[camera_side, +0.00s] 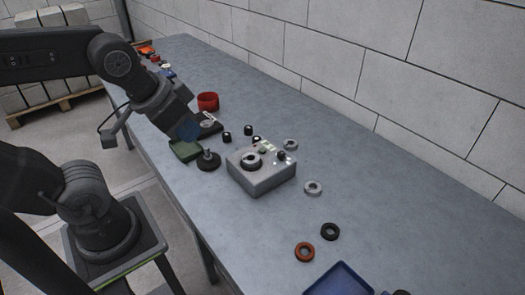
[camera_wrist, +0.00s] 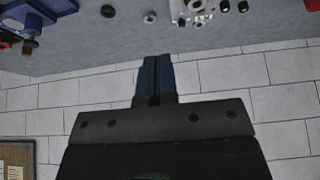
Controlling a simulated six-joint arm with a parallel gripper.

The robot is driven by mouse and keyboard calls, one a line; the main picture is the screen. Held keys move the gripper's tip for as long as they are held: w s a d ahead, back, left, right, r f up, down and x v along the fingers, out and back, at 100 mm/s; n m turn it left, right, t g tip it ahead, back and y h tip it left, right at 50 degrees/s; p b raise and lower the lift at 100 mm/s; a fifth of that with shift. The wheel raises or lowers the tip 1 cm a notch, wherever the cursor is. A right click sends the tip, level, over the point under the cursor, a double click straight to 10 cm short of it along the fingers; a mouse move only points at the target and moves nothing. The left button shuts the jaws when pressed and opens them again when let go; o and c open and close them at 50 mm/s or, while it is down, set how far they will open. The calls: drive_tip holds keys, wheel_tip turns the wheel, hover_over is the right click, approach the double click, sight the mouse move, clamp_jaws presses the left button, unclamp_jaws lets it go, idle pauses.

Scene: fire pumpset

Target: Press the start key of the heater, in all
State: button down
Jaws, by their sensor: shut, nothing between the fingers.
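A pale grey box (camera_side: 262,181), which looks like the heater, stands on the bench near the middle of the side view. Its top carries a dark round ring, a dark knob and a small light panel; I cannot pick out the start key. Part of a pale unit with small round controls, probably the same box, shows at the top edge of the wrist view (camera_wrist: 190,12). My gripper (camera_side: 189,131) is shut and empty, with blue fingers, above the bench to the left of and behind the box. The fingers also show in the wrist view (camera_wrist: 155,78).
A dark round stand (camera_side: 208,161) with a post and a green block (camera_side: 185,150) lie left of the box. A red cup (camera_side: 208,101) stands farther back. Several loose rings and a blue tray (camera_side: 340,281) lie toward the front. A block wall (camera_side: 400,80) runs behind the bench.

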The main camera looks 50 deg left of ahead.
drive_tip(key=w+d+n+h, duration=0.3)
drive_tip(key=w+n, duration=0.1)
drive_tip(key=w, duration=0.2)
drive_tip(key=n+t, duration=0.3)
drive_tip(key=n, duration=1.5)
hover_over(262, 151)
wheel_tip(262, 151, down, 12)
drive_tip(key=shift+f+h, duration=0.1)
drive_tip(key=shift+h, duration=0.3)
drive_tip(key=shift+f, duration=4.4)
